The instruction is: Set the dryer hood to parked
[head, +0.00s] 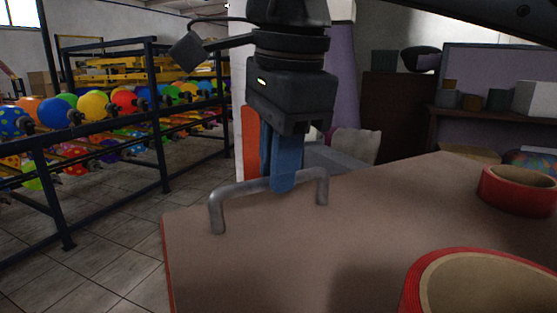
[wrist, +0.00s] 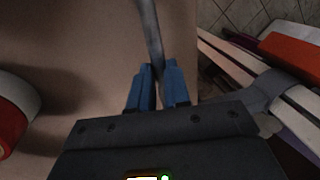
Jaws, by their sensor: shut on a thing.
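A grey metal bar handle (head: 236,188) stands on a broad brown panel (head: 290,245), which seems to be the top of the dryer hood. My gripper (head: 283,182) points down with its blue fingers shut on the handle's crossbar, right of its middle. In the wrist view the handle (wrist: 149,30) runs between the two blue fingertips (wrist: 157,84). The far part of the bar is partly hidden by the fingers. I cannot tell the hood's position from these views.
Two red-edged rolls lie on the panel, one at the right (head: 516,188) and one at the front (head: 470,285). A dark rack (head: 160,120) with colourful balloons stands at the left. A shelf (head: 470,112) with small containers is behind. Tiled floor (head: 120,265) is clear at the left.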

